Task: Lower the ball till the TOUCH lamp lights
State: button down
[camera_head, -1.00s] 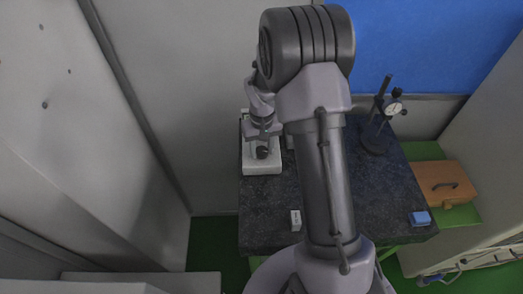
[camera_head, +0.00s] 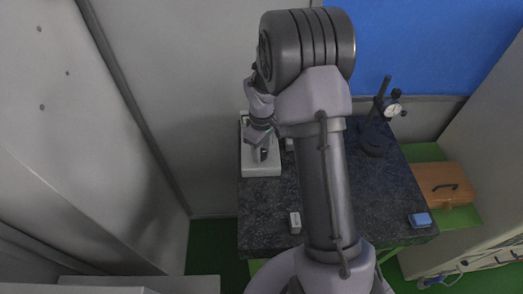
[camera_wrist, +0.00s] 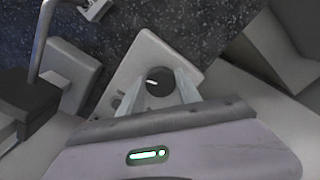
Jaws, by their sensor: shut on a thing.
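A pale instrument (camera_head: 262,171) with a flat base stands at the left back of the dark bench. A dark round knob (camera_wrist: 158,88) with a short white mark sits on its pale base in the wrist view. My gripper (camera_wrist: 161,80) is at this knob, one pale finger on each side, and is shut on it. In the head view my gripper (camera_head: 260,150) is over the front of the instrument and partly covers the knob. I cannot make out the ball or a TOUCH lamp; my arm hides part of the instrument.
The dark speckled bench top (camera_head: 268,205) is mostly clear in front. A small white block (camera_head: 295,222) and a blue block (camera_head: 420,220) lie near its front edge. A dial gauge stand (camera_head: 375,135) is at the back right. An orange case (camera_head: 445,180) lies beyond the right edge.

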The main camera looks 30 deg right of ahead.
aim_at(262, 153)
dwell(0.4)
jog(key=c, duration=0.8)
grip_release()
jog(key=shift+c, duration=0.2)
notch_tip(262, 153, up, 18)
jog(key=shift+f+p, duration=0.25)
jog(key=shift+p, duration=0.2)
